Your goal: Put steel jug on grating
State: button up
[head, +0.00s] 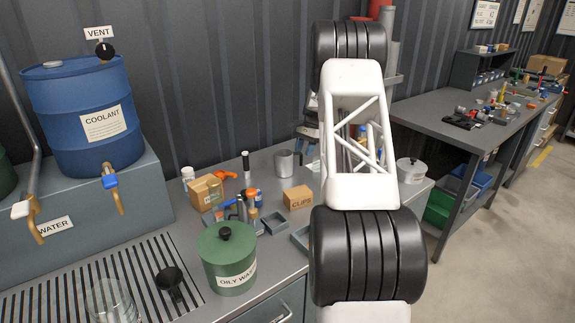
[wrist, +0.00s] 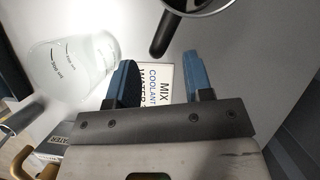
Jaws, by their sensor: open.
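The steel jug (head: 284,163) stands upright on the grey bench in the head view, behind the small cardboard box, its handle to the right. The grating (head: 70,292) is a slatted dark panel at the lower left of the bench. A clear glass beaker (head: 113,302) and a black funnel-like thing (head: 170,284) stand on it. My gripper (wrist: 162,80) shows in the wrist view with its two blue fingers apart and nothing between them.
A green oily waste can (head: 227,262) stands right of the grating. Bottles and tools (head: 243,203) and a clips box (head: 298,198) crowd the bench before the jug. A blue coolant drum (head: 85,115) stands behind the grating. A marked glass vessel (wrist: 75,70) is left of my fingers.

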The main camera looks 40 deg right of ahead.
aim_at(301, 161)
jog(key=shift+x, duration=2.6)
grip_shut()
